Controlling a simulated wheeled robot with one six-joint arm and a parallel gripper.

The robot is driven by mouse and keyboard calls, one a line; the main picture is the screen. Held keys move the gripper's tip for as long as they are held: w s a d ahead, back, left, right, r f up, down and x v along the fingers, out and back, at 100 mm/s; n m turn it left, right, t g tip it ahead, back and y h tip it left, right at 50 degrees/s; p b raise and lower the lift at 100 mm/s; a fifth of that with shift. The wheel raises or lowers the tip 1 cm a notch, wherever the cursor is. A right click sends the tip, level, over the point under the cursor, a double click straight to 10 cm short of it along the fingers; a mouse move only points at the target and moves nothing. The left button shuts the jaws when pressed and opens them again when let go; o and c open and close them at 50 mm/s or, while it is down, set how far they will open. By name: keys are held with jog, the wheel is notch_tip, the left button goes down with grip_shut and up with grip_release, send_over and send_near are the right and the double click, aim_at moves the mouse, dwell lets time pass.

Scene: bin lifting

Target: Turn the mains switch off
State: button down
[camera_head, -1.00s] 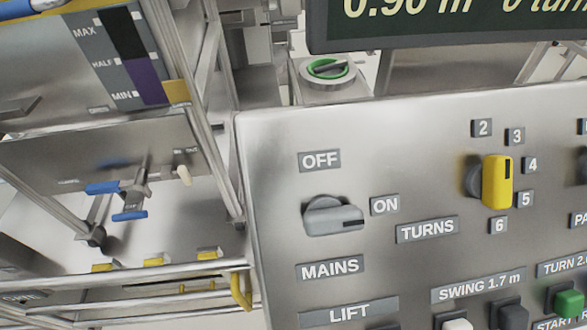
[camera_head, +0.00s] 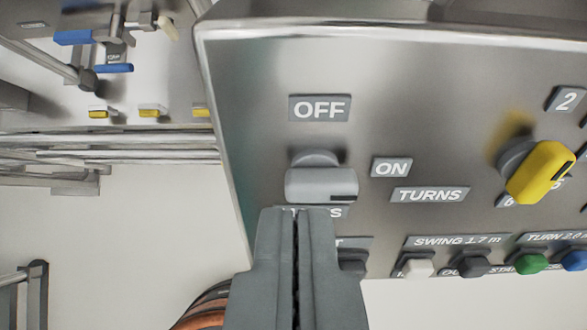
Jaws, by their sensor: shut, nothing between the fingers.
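The mains switch (camera_head: 322,183) is a grey rotary knob on the steel control panel (camera_head: 400,90). Its handle lies level, and its dark mark is at the right end, towards the ON label (camera_head: 391,167). The OFF label (camera_head: 320,108) is above the knob. My gripper (camera_head: 297,212) is shut and empty. Its fingertips are just below the knob in the picture and cover most of the MAINS label. I cannot tell whether they touch the knob.
A yellow TURNS knob (camera_head: 540,172) stands out at the right. A row of push buttons, with a white (camera_head: 418,266) and a green (camera_head: 531,263) one, runs along the panel's lower edge. Blue-handled valves (camera_head: 114,68) and rails (camera_head: 110,146) are at the left.

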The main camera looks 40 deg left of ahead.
jog(key=shift+f, duration=0.1)
send_over(320, 185)
jog(key=w+a, duration=0.1)
jog(key=a, duration=0.2)
notch_tip(320, 185, down, 8)
jog(key=shift+a+f, duration=0.1)
jog(key=shift+f, duration=0.05)
jog(key=shift+s+d+f, duration=0.6)
jog(key=shift+s+f, duration=0.15)
jog(key=shift+s, duration=0.05)
jog(key=shift+s+d+f, duration=0.2)
jog(key=shift+s+f, duration=0.1)
jog(key=shift+f, duration=0.3)
